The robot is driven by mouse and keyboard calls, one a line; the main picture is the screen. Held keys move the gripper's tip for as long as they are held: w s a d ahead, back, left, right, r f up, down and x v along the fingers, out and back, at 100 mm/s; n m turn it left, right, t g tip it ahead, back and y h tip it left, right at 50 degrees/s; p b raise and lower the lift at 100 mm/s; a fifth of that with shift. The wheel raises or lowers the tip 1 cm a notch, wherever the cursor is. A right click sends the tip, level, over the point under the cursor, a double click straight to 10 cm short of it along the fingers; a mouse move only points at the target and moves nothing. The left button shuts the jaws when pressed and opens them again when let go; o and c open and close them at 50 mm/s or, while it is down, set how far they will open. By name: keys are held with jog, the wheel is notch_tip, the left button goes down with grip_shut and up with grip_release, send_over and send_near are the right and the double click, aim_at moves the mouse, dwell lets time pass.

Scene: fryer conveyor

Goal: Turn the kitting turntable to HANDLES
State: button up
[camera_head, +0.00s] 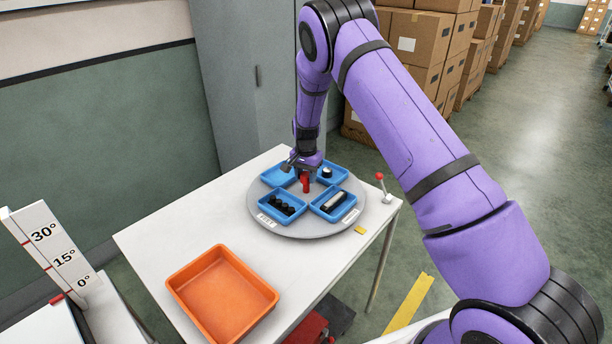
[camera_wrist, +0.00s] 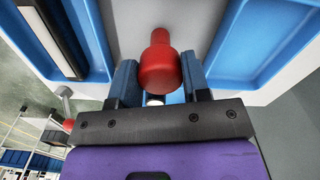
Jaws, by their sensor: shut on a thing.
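The kitting turntable (camera_head: 290,232) is a round grey disc on a white table, bearing several blue trays. The front-left tray (camera_head: 264,203) holds black knob-like parts. The front-right tray (camera_head: 347,209) holds a long pale bar, and the back-right tray (camera_head: 341,171) a small black-and-white part. The back-left tray (camera_head: 270,176) is partly hidden by my gripper. A red knob (camera_head: 306,185) stands at the disc's middle. My gripper (camera_head: 305,174) reaches down and is shut on it; in the wrist view the knob (camera_wrist: 160,66) sits between the fingers. Rim labels are too small to read.
A yellow marker (camera_head: 360,230) lies on the table by the disc's front-right edge. A red-tipped lever (camera_head: 380,178) stands right of the disc. An orange bin (camera_head: 191,303) sits at front left. A grey cabinet (camera_head: 240,75) is close behind; white table is bare left of the disc.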

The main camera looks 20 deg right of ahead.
dwell(0.3)
jog(key=o, duration=1.3)
jog(key=shift+r, duration=0.1)
notch_tip(320, 180, up, 11)
jog(key=shift+f, duration=0.15)
